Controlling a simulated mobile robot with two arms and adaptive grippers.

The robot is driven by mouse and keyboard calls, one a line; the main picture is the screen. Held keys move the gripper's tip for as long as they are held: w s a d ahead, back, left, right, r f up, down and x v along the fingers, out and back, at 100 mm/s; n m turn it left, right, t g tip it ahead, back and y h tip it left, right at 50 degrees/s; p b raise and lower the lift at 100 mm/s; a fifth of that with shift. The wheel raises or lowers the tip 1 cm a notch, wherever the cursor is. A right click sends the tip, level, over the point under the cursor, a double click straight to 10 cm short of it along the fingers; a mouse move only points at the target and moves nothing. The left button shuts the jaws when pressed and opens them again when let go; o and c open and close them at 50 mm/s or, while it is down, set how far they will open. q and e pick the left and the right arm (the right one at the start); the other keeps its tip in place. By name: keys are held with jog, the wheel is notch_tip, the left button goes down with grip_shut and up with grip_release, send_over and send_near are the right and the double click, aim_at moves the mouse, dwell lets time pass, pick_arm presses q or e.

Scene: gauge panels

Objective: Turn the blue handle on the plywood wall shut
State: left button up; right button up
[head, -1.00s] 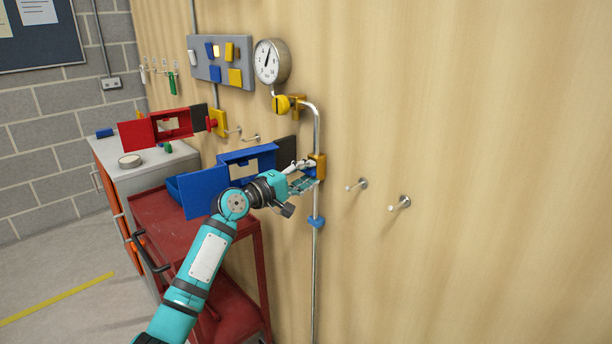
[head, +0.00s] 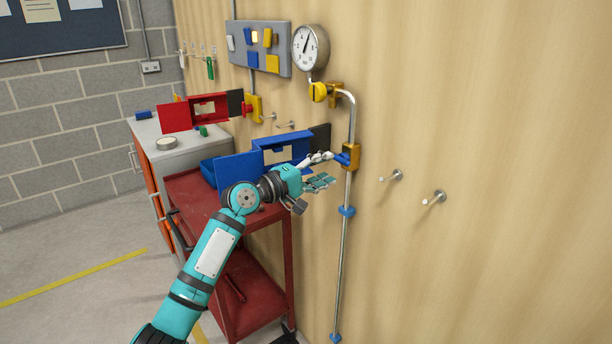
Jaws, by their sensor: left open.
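A brass-yellow valve (head: 352,156) sits on a vertical metal pipe on the plywood wall (head: 500,120). Its blue handle (head: 341,159) shows as a small piece on the valve's left side; its full outline is too small to make out. My left gripper (head: 326,168) is open just left of the valve. Its pale upper finger reaches close to the handle, and its teal lower finger is below. I cannot tell whether a finger touches the handle. My right gripper is not in view.
A blue open box (head: 238,172) is behind my left gripper, above a red cart (head: 190,190). Blue clips (head: 346,211) hold the pipe. Two wall pegs (head: 434,198) stick out at right.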

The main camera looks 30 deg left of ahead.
pick_arm(q)
jog(key=v, duration=0.6)
jog(key=shift+s, duration=0.35)
jog(key=shift+a, duration=0.1)
notch_tip(320, 180, down, 33)
jog(key=s+a+m+g+y, duration=0.1)
jog(key=a+g+y, duration=0.2)
jog(key=g+y, duration=0.2)
jog(key=s+d+f+m+g+y, duration=0.1)
jog(key=s+d+f+m+g, duration=0.1)
jog(key=s+f, duration=0.7)
jog(key=s+d+f+m+g, duration=0.2)
jog(key=s+f, duration=0.3)
jog(key=f, duration=0.8)
jog(key=s+d+f+m+g, duration=0.2)
jog(key=s+d+f+m, duration=0.2)
jog(key=s, duration=0.8)
jog(key=s+d+f+m+g, duration=0.2)
jog(key=s+d+f, duration=0.3)
jog(key=s+f, duration=0.3)
jog(key=s+d+f+m+g, duration=0.3)
jog(key=s+d+f+m, duration=0.2)
jog(key=s, duration=1.1)
jog(key=shift+s+f+m, duration=0.3)
jog(key=shift+s+f, duration=0.1)
jog(key=shift+f, duration=0.55)
